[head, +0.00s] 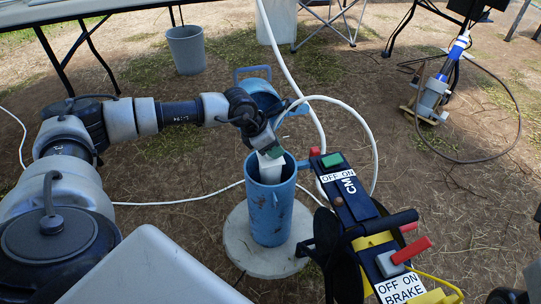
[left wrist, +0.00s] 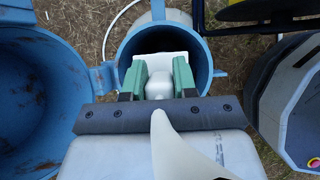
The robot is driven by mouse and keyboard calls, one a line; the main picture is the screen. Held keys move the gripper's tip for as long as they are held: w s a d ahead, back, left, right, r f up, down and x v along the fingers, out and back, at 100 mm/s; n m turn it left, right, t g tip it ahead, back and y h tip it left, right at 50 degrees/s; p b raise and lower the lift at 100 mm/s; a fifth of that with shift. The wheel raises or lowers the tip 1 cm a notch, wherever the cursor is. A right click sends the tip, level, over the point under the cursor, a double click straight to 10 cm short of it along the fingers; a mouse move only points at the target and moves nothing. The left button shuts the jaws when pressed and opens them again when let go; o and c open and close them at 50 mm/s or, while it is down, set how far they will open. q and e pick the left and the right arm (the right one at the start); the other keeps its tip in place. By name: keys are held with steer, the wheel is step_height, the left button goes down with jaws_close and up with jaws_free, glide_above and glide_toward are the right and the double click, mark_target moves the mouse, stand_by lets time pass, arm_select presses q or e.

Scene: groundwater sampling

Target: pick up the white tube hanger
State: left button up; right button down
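The white tube hanger (head: 270,168) is at the open mouth of the blue well pipe (head: 270,210), partly inside it. In the left wrist view the hanger (left wrist: 159,83) shows as a white piece between green fingers. My left gripper (head: 272,151) comes down over the pipe mouth from above. In the left wrist view its two fingers (left wrist: 159,77) flank the white piece closely on both sides, with no clear gap, and look shut on it. The hanger's lower part is hidden in the pipe. My right gripper is not in view.
The pipe stands in a round concrete pad (head: 238,240), its blue lid (head: 258,88) swung open. A white tube (head: 364,125) arches right of the gripper. A yellow and black reel with a labelled control box (head: 345,190) stands close right. A grey bucket (head: 186,50) is behind.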

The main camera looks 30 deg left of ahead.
arm_select(q)
steer(key=shift+c, duration=0.7)
